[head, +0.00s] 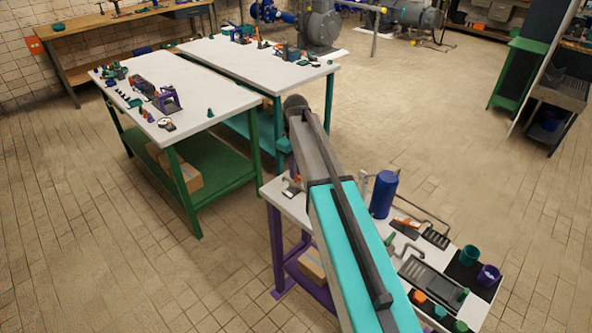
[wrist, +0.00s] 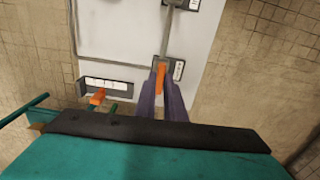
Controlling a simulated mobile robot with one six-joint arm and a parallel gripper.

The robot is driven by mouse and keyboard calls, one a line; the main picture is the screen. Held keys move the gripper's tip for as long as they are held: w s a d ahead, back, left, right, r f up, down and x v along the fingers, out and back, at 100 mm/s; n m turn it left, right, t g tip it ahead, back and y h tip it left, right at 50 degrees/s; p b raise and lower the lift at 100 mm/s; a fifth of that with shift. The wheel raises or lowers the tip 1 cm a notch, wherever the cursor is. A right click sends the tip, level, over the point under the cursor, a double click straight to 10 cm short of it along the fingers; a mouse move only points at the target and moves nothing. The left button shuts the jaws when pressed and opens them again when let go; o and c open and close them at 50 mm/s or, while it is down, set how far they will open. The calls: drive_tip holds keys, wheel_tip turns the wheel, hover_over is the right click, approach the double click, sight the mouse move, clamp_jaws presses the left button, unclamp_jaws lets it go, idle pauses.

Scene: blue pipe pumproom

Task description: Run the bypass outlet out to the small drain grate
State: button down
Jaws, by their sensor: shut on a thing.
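My gripper (wrist: 162,95) is shut on an orange handle (wrist: 160,77), with its purple fingers on either side. A small labelled plate (wrist: 178,70) lies beside the handle, and a grey bar (wrist: 173,38) runs away from it. I cannot tell which part is the bypass outlet.
A second orange lever (wrist: 97,97) sits on a labelled strip, left of the held handle. Two white tables stand behind to the left.

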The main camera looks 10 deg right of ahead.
drive_tip(key=shift+w, duration=0.1)
idle(0.3)
drive_tip(key=c, duration=1.8)
unclamp_jaws()
drive_tip(key=shift+c, duration=0.2)
drive_tip(key=shift+r, duration=0.1)
wheel_tip(320, 180, up, 14)
drive_tip(key=b, duration=0.2)
drive_tip(key=shift+b, duration=0.35)
